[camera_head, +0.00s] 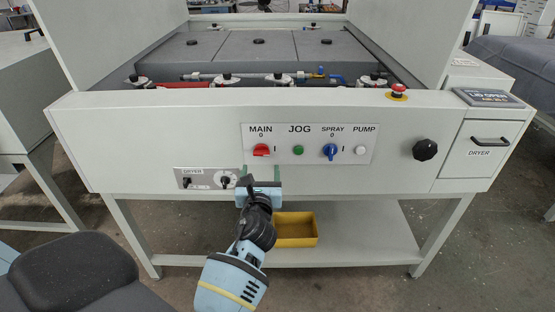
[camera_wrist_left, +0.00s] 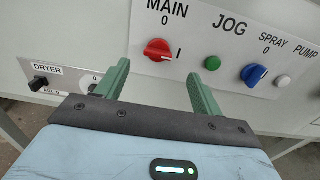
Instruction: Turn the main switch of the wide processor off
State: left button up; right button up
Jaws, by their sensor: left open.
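The wide processor (camera_head: 120,125) is a white machine with a front control panel. Its main switch is a red knob (camera_head: 261,150) under the label MAIN, with marks 0 above and I to the right. In the left wrist view the red knob (camera_wrist_left: 158,50) lies ahead of the fingertips, its pale line pointing roughly toward the I. My left gripper (camera_head: 261,171) is open, with green fingers just below the red knob and apart from it. In the left wrist view the gripper (camera_wrist_left: 156,72) has nothing between its fingers. My right gripper is not in view.
Right of the red knob are a green JOG button (camera_head: 298,150), a blue SPRAY knob (camera_head: 330,150) and a white PUMP button (camera_head: 361,150). A dryer panel (camera_head: 205,179) sits lower left. A black knob (camera_head: 425,149) and red emergency button (camera_head: 398,88) are right. A yellow bin (camera_head: 302,230) stands below.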

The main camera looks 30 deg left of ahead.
aim_at(261, 154)
pick_arm(q)
jog(key=shift+b+x, duration=0.45)
jog(key=shift+x, duration=3.5)
jog(key=shift+a, duration=0.1)
jog(key=c, duration=1)
